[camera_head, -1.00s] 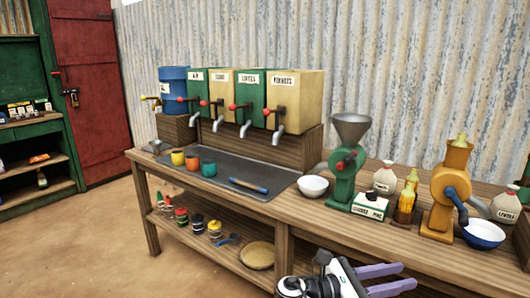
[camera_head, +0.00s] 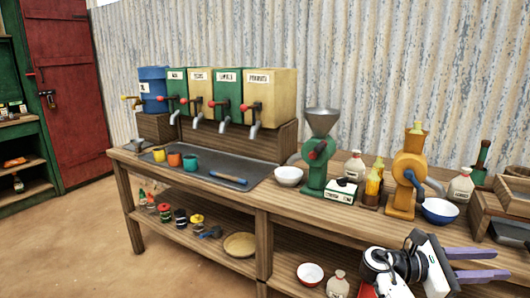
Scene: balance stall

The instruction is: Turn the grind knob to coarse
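A green hand grinder (camera_head: 316,172) with a grey funnel and a red-tipped handle stands on the wooden bench. Right beside it is a small green and white box (camera_head: 341,191) with a black knob (camera_head: 343,181) on top. The box's lettering is too small to read surely, and so is the knob's setting. My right gripper (camera_head: 492,264) is at the lower right, in front of the bench and apart from both grinders. Its two purple fingers are spread with nothing between them. My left gripper is out of view.
A white bowl (camera_head: 289,176) and a blue bowl (camera_head: 439,211) stand near the grinders. Amber bottles (camera_head: 372,189) and white sacks (camera_head: 354,166) crowd the space between them. Dispensers with taps (camera_head: 270,96) stand at the back left. Wooden trays (camera_head: 481,213) are at the right.

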